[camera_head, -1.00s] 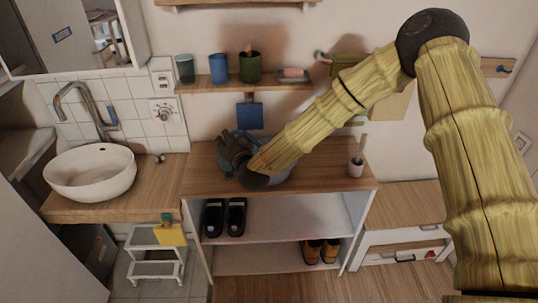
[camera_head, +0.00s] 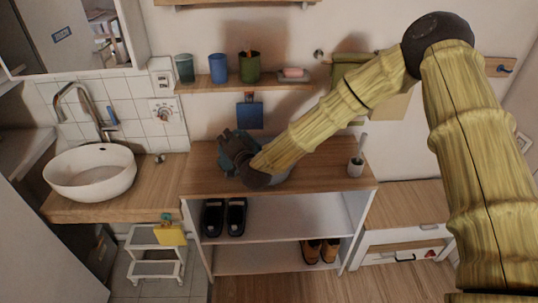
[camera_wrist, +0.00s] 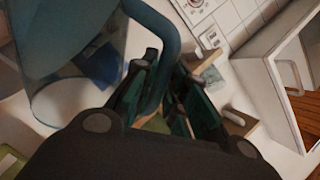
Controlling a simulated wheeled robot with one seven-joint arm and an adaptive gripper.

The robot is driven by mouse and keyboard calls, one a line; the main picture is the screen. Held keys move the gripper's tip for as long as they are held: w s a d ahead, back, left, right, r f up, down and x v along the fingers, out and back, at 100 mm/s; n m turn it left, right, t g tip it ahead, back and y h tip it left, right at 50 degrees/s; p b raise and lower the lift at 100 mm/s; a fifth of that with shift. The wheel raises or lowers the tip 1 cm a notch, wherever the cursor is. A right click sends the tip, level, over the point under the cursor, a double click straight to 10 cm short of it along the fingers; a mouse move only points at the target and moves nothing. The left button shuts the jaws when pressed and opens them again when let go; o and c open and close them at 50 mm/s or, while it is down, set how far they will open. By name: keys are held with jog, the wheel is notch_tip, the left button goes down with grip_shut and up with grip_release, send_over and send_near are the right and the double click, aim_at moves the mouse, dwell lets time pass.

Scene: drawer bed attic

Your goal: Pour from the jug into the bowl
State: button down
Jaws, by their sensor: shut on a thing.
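My gripper (camera_head: 232,150) is over the left part of the wooden shelf top in the head view, mostly dark against it. In the wrist view its dark green fingers (camera_wrist: 168,88) are closed around the blue handle (camera_wrist: 163,40) of the jug. The jug's blue body (camera_wrist: 75,30) fills the upper left of that view and is cut off by the frame. In the head view only a small teal patch of the jug (camera_head: 227,168) shows beside the gripper; its tilt is unclear there. I cannot make out a separate bowl; it may be hidden behind my gripper.
A white washbasin (camera_head: 90,173) with a tap stands on the left counter. Several cups, including a blue one (camera_head: 218,68), and a soap dish (camera_head: 293,75) stand on the wall shelf. A white holder with a brush (camera_head: 356,167) stands at the shelf top's right end.

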aim_at(236, 132)
jog(key=shift+a+r, duration=0.1)
jog(key=shift+w+d+r+m+p, duration=0.1)
jog(key=shift+w+d+m+p, duration=0.2)
jog(key=shift+d+m, duration=0.2)
dwell(1.8)
jog(key=shift+w+d+r+m+g+p, duration=0.15)
jog(key=shift+w+d+r+m+p, duration=0.05)
jog(key=shift+d+r+m+p, duration=0.2)
jog(key=shift+w+d+r+m+g+p, duration=0.15)
jog(key=shift+w+d+r+m+p, duration=0.1)
jog(key=shift+d+r+m, duration=0.2)
dwell(2.2)
jog(key=shift+w+d+m+y+b, duration=0.2)
jog(key=shift+w+d+m+b, duration=0.2)
jog(key=shift+d+b, duration=0.3)
jog(key=shift+w+d+m+y+b, duration=0.25)
jog(key=shift+w+d+b, duration=0.25)
jog(key=shift+d, duration=0.35)
dwell(1.0)
